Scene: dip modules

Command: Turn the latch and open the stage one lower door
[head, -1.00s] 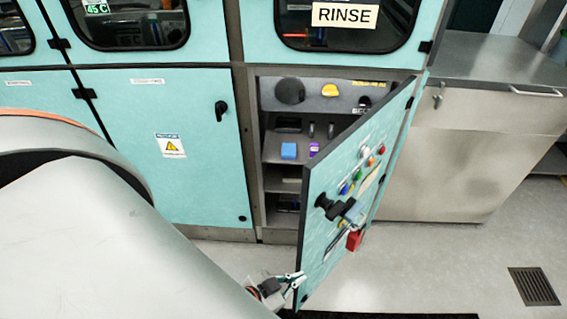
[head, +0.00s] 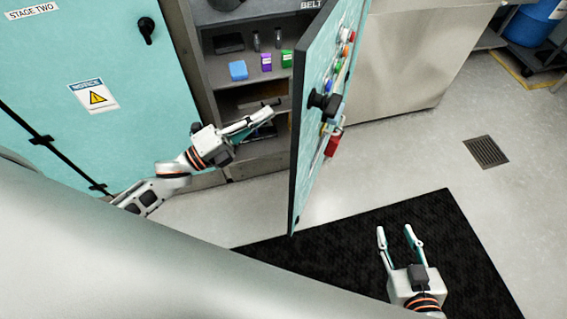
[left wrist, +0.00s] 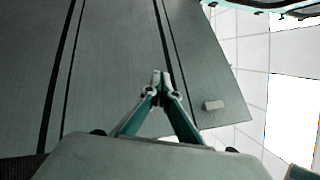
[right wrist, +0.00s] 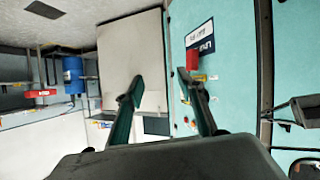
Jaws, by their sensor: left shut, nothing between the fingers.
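The stage one lower door (head: 310,150) is teal with a dark edge and stands swung well open. Its black latch handle (head: 325,103) is on the face turned right, among coloured knobs and a red box. My left gripper (head: 271,108) is shut and empty, left of the door in front of the open compartment. In the left wrist view its fingertips (left wrist: 162,78) meet before grey panels. My right gripper (head: 394,230) is open and empty, to the right of the door over the black mat. The right wrist view shows teal panelling (right wrist: 222,90) beyond its fingers.
The open compartment has shelves with a blue block (head: 238,70), a purple block (head: 266,62) and a green block (head: 287,58). The closed stage two door (head: 110,55) is at left. A black mat (head: 440,225) lies on the floor, with a drain grate (head: 486,151) beyond it.

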